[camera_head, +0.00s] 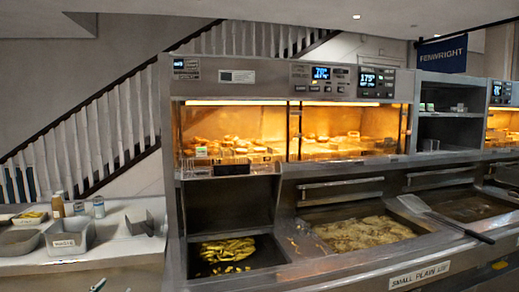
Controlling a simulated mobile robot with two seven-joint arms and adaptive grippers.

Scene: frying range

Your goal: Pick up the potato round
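I cannot single out one potato round. Golden-brown fried pieces float in bubbling oil in the middle fryer vat (365,233); their shapes are too small to tell. Yellow chip-like pieces (226,252) lie in the dark well to its left. More golden food (230,147) sits behind the glass of the lit warming cabinet, too blurred to name. A small tray with yellow pieces (30,215) stands on the left counter. Neither of my grippers shows clearly in the head view.
A long-handled scoop (445,216) lies across the range's front right edge. Metal tubs (70,236) and bottles (57,206) stand on the left counter. A small pale object (97,285) shows at the bottom edge; I cannot tell what it is. The counter's front is mostly clear.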

